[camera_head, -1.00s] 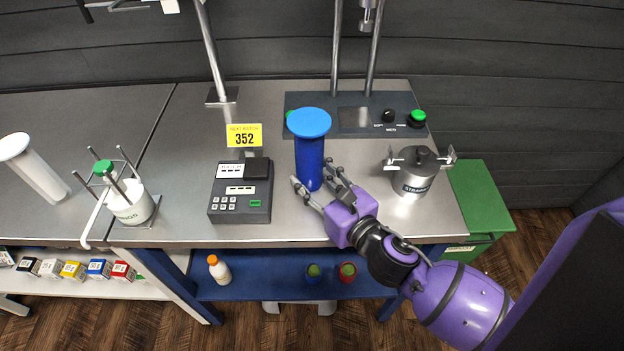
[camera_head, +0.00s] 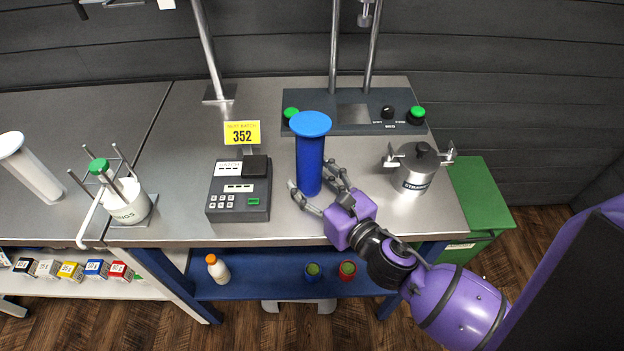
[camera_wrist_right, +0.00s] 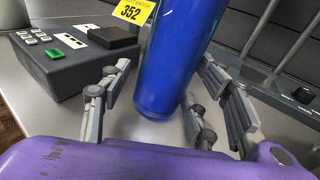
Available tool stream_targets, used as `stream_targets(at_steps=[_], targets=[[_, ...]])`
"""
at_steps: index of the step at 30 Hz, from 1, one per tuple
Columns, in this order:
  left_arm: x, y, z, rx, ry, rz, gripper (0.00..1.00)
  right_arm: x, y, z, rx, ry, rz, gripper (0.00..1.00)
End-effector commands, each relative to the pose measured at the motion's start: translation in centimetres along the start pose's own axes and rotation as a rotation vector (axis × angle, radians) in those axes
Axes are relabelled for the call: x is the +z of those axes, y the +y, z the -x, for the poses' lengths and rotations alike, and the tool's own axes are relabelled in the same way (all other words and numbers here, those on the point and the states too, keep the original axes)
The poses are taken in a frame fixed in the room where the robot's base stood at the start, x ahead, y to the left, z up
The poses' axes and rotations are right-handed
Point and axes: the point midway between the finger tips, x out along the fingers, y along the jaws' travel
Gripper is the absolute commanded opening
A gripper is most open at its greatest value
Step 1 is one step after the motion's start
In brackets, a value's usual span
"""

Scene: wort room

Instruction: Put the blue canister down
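The blue canister (camera_head: 310,165), a tall cylinder with a lighter blue lid, stands upright on the grey metal bench (camera_head: 290,228). In the right wrist view the canister (camera_wrist_right: 178,55) shows its lower body, with its base on the bench top. My right gripper (camera_head: 314,183) is open at the canister's near right side. Its fingers lie on either side of the canister's lower part, and the wrist view shows gaps between them and the canister. My left gripper is in neither view.
A keypad device (camera_head: 240,190) with a yellow 352 sign (camera_head: 242,133) stands left of the canister. A dark stand base (camera_head: 350,118) with green knobs is behind it. A steel pot (camera_head: 415,168) is to the right. A white tub rack (camera_head: 128,205) is farther left.

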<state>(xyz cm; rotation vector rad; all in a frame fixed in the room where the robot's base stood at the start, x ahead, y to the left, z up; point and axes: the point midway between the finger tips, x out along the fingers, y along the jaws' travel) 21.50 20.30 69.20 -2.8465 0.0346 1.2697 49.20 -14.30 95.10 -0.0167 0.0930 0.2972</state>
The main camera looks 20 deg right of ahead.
Motion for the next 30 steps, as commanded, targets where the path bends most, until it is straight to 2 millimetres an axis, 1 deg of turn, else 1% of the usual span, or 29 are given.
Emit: stream_targets(at_steps=[1,8,11,14,15,17,24,27,30], targets=[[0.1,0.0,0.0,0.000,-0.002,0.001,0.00,-0.9,0.0,0.1,-0.001,0.015,-0.001,0.62],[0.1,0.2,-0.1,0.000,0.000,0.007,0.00,-1.1,0.0,0.2,-0.002,0.019,-0.002,0.62],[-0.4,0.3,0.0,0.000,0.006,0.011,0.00,-0.7,0.0,0.2,-0.002,0.019,-0.002,0.62],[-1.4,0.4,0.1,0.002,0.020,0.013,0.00,0.7,0.0,0.3,-0.001,0.014,0.000,0.62],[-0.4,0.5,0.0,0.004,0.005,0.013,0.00,0.0,0.0,1.2,-0.002,0.022,-0.002,0.62],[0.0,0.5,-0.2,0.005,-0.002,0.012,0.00,-0.2,0.0,2.5,-0.002,0.024,-0.002,0.62],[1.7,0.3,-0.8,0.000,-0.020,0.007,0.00,0.0,0.0,8.0,-0.002,0.023,-0.003,0.62],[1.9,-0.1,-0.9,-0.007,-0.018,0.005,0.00,0.1,0.0,9.8,-0.003,0.020,-0.004,0.62],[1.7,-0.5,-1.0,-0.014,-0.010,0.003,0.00,0.2,0.0,11.0,-0.003,0.017,-0.005,0.62]])
